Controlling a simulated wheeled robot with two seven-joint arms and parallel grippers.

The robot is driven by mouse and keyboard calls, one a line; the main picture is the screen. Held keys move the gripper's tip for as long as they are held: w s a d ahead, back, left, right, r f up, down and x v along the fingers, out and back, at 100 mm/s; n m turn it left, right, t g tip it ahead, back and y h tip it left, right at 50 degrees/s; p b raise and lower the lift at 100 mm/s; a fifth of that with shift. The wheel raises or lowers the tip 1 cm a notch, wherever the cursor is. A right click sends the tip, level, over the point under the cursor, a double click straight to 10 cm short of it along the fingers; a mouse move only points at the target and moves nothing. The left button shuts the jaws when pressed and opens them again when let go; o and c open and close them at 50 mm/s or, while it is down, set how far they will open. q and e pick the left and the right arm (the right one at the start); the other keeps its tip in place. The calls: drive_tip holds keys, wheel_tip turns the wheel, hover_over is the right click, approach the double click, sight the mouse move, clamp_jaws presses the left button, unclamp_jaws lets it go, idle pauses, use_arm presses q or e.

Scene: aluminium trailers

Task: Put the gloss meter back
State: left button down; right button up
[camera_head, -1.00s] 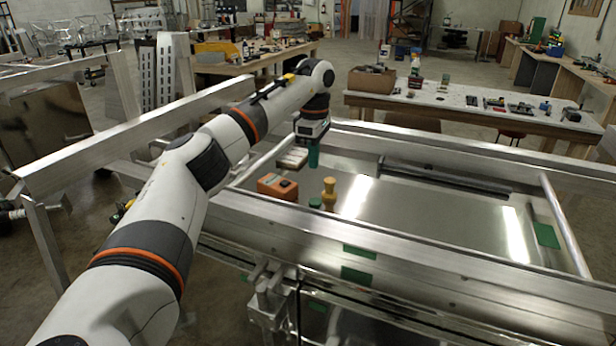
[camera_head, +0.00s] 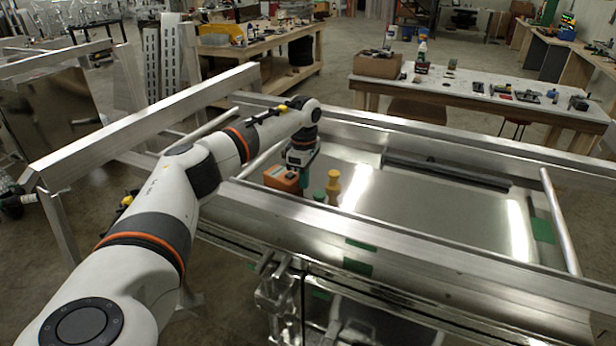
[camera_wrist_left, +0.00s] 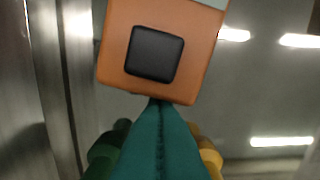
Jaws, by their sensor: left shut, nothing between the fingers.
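An orange box (camera_head: 281,179) with a black square on its face, which looks like the gloss meter, sits inside the aluminium trailer bed (camera_head: 430,215) near its left end. It also shows close up in the left wrist view (camera_wrist_left: 115,68). My left gripper (camera_head: 306,178) is low beside the box, on its right side. Its teal fingers (camera_wrist_left: 160,108) are shut together with nothing between them. The fingertips appear near the box's edge in the wrist view; I cannot tell whether they touch. My right gripper is not in view.
A yellow knobbed object (camera_head: 333,187) and a dark green object (camera_head: 319,196) stand close to the gripper. The near trailer rail (camera_head: 400,248) runs in front. The bed's middle is clear. A white-topped workbench (camera_head: 450,82) with tools stands behind.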

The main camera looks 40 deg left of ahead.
sight(292, 174)
use_arm(q)
drive_tip(key=a, duration=0.1)
drive_tip(key=s+a, duration=0.1)
drive_tip(key=a, duration=0.1)
drive_tip(key=shift+s+a, duration=0.15)
drive_tip(key=shift+a, duration=0.05)
drive_tip(key=shift+d+r, duration=0.1)
idle(0.3)
